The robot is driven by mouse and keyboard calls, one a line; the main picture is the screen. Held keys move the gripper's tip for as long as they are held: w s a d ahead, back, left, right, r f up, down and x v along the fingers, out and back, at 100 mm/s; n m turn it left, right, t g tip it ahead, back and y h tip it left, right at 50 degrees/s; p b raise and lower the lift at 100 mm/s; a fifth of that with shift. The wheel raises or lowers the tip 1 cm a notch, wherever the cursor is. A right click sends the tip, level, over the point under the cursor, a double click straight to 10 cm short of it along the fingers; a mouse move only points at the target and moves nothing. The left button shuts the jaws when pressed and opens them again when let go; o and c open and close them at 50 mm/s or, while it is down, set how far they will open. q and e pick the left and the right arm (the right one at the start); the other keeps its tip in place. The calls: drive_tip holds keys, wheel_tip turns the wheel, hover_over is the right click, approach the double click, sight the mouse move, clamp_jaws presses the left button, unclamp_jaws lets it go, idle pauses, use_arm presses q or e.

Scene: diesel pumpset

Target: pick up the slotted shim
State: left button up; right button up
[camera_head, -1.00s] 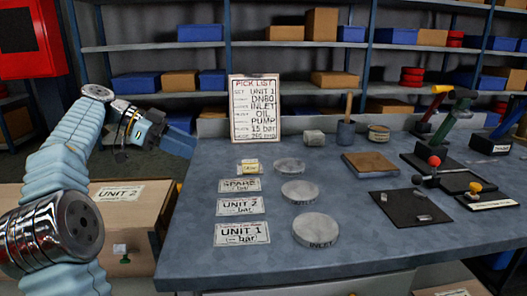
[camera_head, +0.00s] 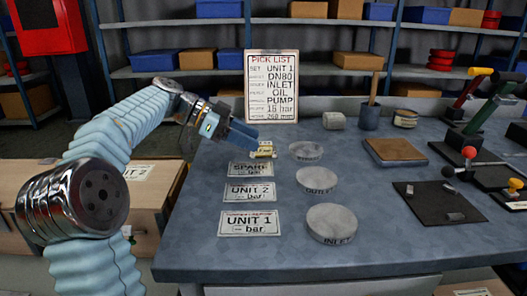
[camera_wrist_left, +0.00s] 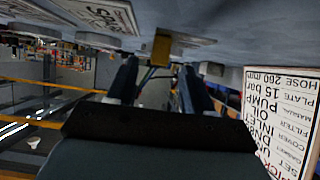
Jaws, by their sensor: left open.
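A small pale-yellow piece (camera_head: 264,150) sits on the blue-grey bench, behind the SPARE label. I take it for the slotted shim, but it is too small to make out a slot. My left gripper (camera_head: 243,134) is just left of it and slightly above the bench, its blue fingers pointing right towards it. In the left wrist view, which looks upside down, the fingers are open and empty (camera_wrist_left: 158,82). A yellow block (camera_wrist_left: 161,48) shows beyond the gap between them. No contact shows. My right gripper is out of view.
Three round grey discs (camera_head: 331,223) stand right of the UNIT and SPARE labels (camera_head: 249,170). The pick list board (camera_head: 271,86) stands upright behind the gripper. A brown pad (camera_head: 395,151) and a dark mat (camera_head: 440,203) lie farther right.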

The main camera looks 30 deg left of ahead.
sight(263, 146)
use_arm(q)
drive_tip(key=shift+x, duration=1.45)
drive_tip(key=shift+s, duration=0.1)
clamp_jaws()
drive_tip(key=shift+r, duration=0.1)
